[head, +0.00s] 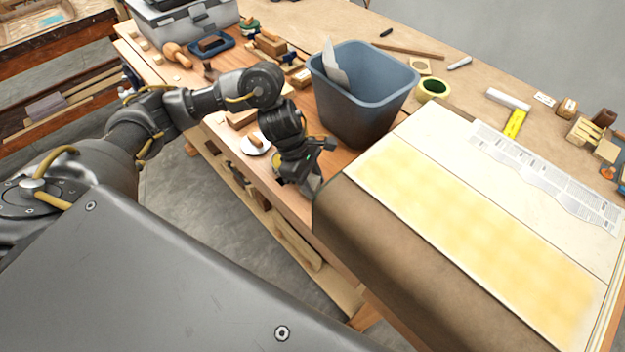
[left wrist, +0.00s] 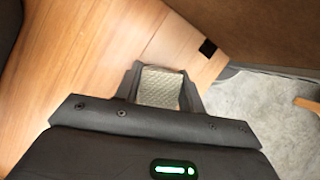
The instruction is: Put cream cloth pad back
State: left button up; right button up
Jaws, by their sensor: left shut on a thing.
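My left gripper (head: 312,186) points down at the front edge of the workbench, just left of the large brown form. In the left wrist view the gripper (left wrist: 160,88) is shut on a cream, quilted cloth pad (left wrist: 160,87), which shows between the two fingers. In the head view the pad is hidden or too small to make out. A white round dish (head: 248,148) lies on the bench left of the gripper, with a small tan-brown piece on it. My right gripper is not in view.
A blue-grey bin (head: 340,112) with a paper in it stands behind the gripper. The brown form (head: 400,240), topped with a yellowish sheet (head: 470,225), fills the right. Tools and a grey toolbox (head: 185,25) crowd the back left. Bare wood (left wrist: 80,60) shows beside the fingers.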

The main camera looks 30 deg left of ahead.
pick_arm(q)
jog(key=shift+f+b, duration=0.2)
jog(key=shift+b, duration=0.1)
jog(key=o, duration=0.9)
jog(key=shift+r, duration=0.1)
jog(key=shift+r, duration=0.1)
jog(key=shift+r+p, duration=0.2)
jog(key=shift+p, duration=0.15)
jog(key=b+v, duration=0.2)
jog(key=v, duration=0.9)
jog(key=shift+a+r, duration=0.15)
jog(key=shift+r, duration=0.2)
jog(key=shift+s, duration=0.1)
